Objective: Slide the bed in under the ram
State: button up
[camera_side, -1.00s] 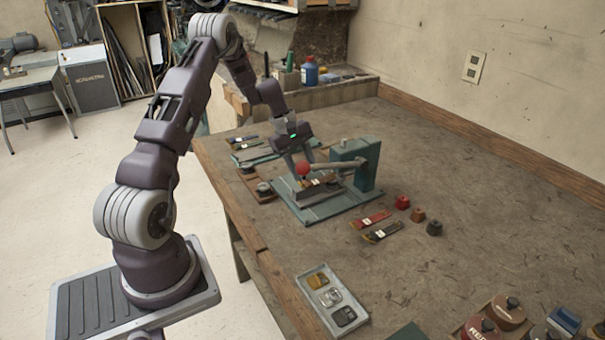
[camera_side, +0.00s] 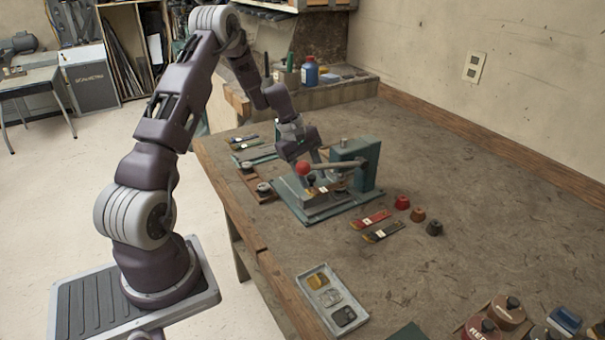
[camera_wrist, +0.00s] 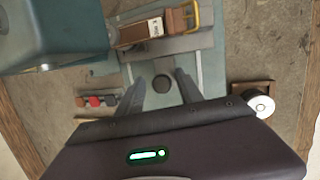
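The stitcher has a green column (camera_side: 358,160), a flat green base and a lever ending in a red ball (camera_side: 303,168). The grey bed (camera_wrist: 190,43) carries a brown strap (camera_wrist: 176,22) with a brass buckle. In the wrist view the green housing (camera_wrist: 55,35) is left of the strap. No contact with the knob is visible. In the side view my gripper (camera_side: 321,162) is behind the lever, and its fingertips are partly hidden.
A red strap (camera_side: 371,219) and a dark strap (camera_side: 383,232) lie right of the base, near several small coloured pieces. A metal tray (camera_side: 330,300) holds buckles at the front. A white spool (camera_wrist: 262,105) stands close to my gripper's right.

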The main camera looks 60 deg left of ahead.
jog(key=shift+s+d+f, duration=0.1)
jog(key=shift+d+f, duration=0.1)
jog(key=shift+f, duration=0.35)
jog(key=shift+a+r, duration=0.2)
jog(key=shift+r, duration=3.05)
